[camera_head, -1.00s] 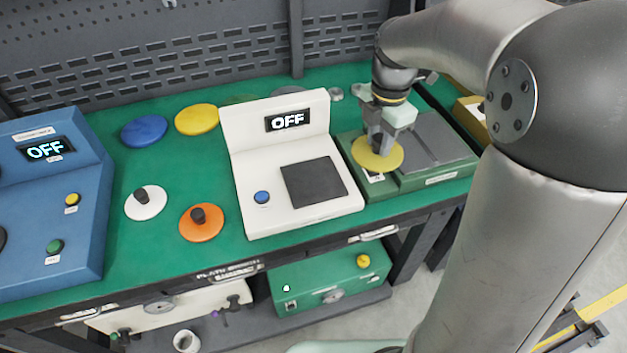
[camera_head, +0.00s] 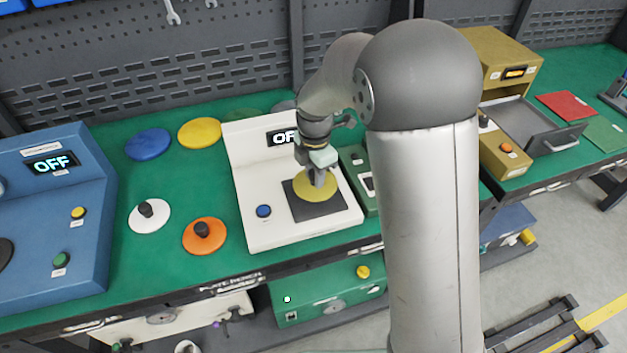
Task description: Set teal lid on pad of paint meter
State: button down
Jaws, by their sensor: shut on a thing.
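My gripper (camera_head: 318,177) is shut on an olive-yellow round lid (camera_head: 305,190). It holds the lid over the dark square pad (camera_head: 322,211) of a white device (camera_head: 262,232) with a blue button and an "OFF" display partly covered by my arm. I cannot tell whether the lid touches the pad. No lid in view is clearly teal; a dull green disc (camera_head: 238,114) lies behind the white device, partly hidden. No readable label tells which device is the paint meter.
A white lid (camera_head: 158,222) and an orange lid (camera_head: 211,243) lie left of the white device, a blue disc (camera_head: 148,144) and a yellow disc (camera_head: 199,133) behind them. A blue device (camera_head: 90,240) stands at left. A green device (camera_head: 357,161) at right is mostly hidden by my arm.

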aim_at(313, 183)
jog(key=shift+a+f, duration=0.2)
jog(key=shift+f, duration=1.45)
jog(key=shift+f, duration=0.1)
jog(key=shift+f, duration=0.15)
jog(key=c, duration=1.1)
grip_release()
notch_tip(313, 183, up, 12)
jog(key=shift+r+b, duration=0.25)
jog(key=shift+b, duration=0.05)
jog(key=s+d+m, duration=0.7)
jog(key=s+m, duration=0.5)
jog(key=s+d+f+m, duration=0.1)
jog(key=s+d+m, duration=0.6)
jog(key=s+m, duration=0.5)
jog(key=shift+s+f, duration=0.3)
jog(key=shift+s, duration=0.25)
